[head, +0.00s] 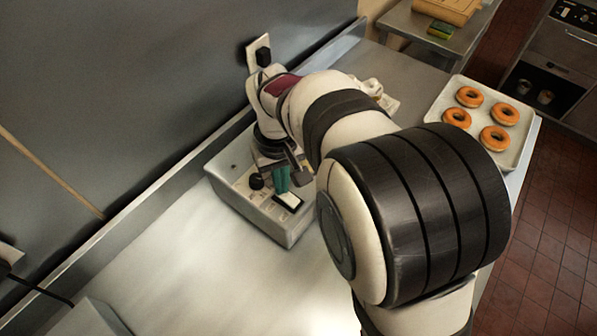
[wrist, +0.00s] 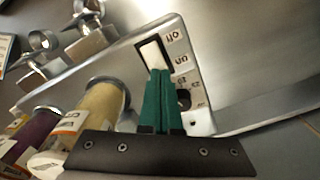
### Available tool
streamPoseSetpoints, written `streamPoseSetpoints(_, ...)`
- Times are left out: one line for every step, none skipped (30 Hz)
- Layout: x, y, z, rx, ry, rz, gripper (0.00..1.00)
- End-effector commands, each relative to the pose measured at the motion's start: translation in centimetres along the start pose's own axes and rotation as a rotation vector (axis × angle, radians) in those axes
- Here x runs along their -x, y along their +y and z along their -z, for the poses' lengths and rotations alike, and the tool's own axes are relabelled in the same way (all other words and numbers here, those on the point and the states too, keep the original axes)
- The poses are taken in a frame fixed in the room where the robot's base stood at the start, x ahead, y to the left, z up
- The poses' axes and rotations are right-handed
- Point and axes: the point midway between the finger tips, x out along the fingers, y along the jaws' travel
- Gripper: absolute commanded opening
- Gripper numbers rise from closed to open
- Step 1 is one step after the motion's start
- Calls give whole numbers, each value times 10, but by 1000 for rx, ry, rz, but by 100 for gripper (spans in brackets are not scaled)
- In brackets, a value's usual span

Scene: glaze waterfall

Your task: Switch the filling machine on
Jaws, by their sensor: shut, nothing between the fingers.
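The filling machine (head: 272,222) is a grey box on the steel counter, near the back wall. Its top panel has a white rocker switch (head: 289,200) in a dark frame and a black knob (head: 256,182). In the wrist view the switch (wrist: 153,54) lies just beyond the fingertips, with printed labels beside it, and the knob (wrist: 184,98) is to their right. My gripper (head: 281,186) is shut and empty, its teal fingers pointing down at the panel by the switch. The fingertips (wrist: 160,72) overlap the switch's near end; whether they touch cannot be told. My arm hides part of the machine.
A tray (head: 483,113) with several glazed doughnuts stands at the counter's right. In the wrist view, a yellow-filled jar (wrist: 100,106) and a purple-filled jar (wrist: 35,133) stand left of my fingers. A wall outlet (head: 260,52) is behind.

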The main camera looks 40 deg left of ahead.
Motion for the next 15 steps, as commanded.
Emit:
streamPoseSetpoints(-1, 0, 0, 0, 0, 0, 0)
streamPoseSetpoints(-1, 0, 0, 0, 0, 0, 0)
streamPoseSetpoints(-2, 0, 0, 0, 0, 0, 0)
streamPoseSetpoints(-2, 0, 0, 0, 0, 0, 0)
streamPoseSetpoints(-3, 0, 0, 0, 0, 0, 0)
streamPoseSetpoints(-3, 0, 0, 0, 0, 0, 0)
streamPoseSetpoints(-4, 0, 0, 0, 0, 0, 0)
streamPoseSetpoints(-4, 0, 0, 0, 0, 0, 0)
streamPoseSetpoints(-5, 0, 0, 0, -1, 0, 0)
streamPoseSetpoints(-5, 0, 0, 0, -1, 0, 0)
streamPoseSetpoints(-6, 0, 0, 0, -1, 0, 0)
streamPoseSetpoints(-6, 0, 0, 0, -1, 0, 0)
streamPoseSetpoints(-5, 0, 0, 0, 0, 0, 0)
streamPoseSetpoints(-4, 0, 0, 0, 0, 0, 0)
streamPoseSetpoints(0, 0, 0, 0, 1, 0, 0)
